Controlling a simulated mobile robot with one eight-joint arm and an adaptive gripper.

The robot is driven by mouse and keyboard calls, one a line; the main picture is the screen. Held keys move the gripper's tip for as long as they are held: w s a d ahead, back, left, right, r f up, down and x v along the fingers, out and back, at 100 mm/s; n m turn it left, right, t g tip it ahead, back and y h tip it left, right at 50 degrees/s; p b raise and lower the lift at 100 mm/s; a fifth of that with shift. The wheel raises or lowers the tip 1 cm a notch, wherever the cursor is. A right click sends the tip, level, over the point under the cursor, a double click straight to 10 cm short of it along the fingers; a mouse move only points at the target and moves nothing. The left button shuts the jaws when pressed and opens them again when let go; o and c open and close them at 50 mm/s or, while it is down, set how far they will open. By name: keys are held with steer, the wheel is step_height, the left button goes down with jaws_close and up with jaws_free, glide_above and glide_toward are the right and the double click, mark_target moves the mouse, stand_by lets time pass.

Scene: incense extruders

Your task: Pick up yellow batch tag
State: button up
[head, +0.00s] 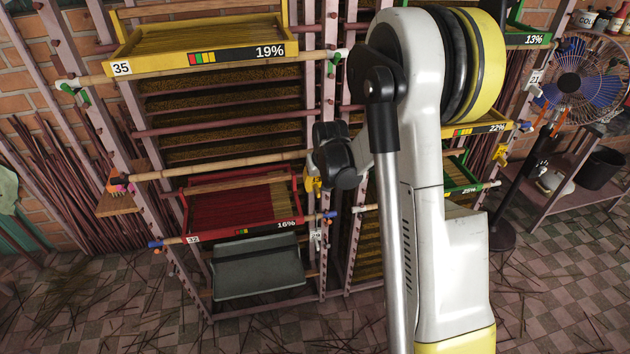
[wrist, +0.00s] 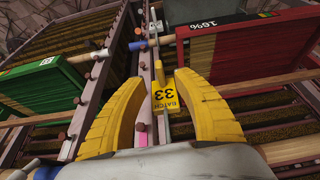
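A yellow batch tag (wrist: 168,98) with dark lettering, "BATCH 33", hangs at a pinkish rack post in the wrist view. It shows between the two curved yellow fingers of my gripper (wrist: 161,80). The fingers are spread, with a visible gap on both sides of the tag; they do not appear to touch it. In the head view my gripper (head: 313,182) is partly hidden behind my own wrist, near the rack post beside the red tray. I cannot separate the tag from the yellow fingers there.
The red tray (wrist: 225,38), marked 16%, is right of the tag in the wrist view; a green tray (wrist: 40,85) is at left. Rack posts and bamboo poles crowd the space. In the head view a yellow tray (head: 195,59) sits above and a fan (head: 570,85) stands far right.

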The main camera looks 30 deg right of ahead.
mark_target(318, 191)
steer(key=b+x, duration=0.1)
steer(key=x, duration=0.3)
steer(key=shift+f+b, duration=0.25)
steer(key=shift+b, duration=0.15)
steer(key=shift+r, duration=0.1)
steer(key=shift+c, duration=0.4)
jaws_close()
steer(key=shift+r, duration=0.1)
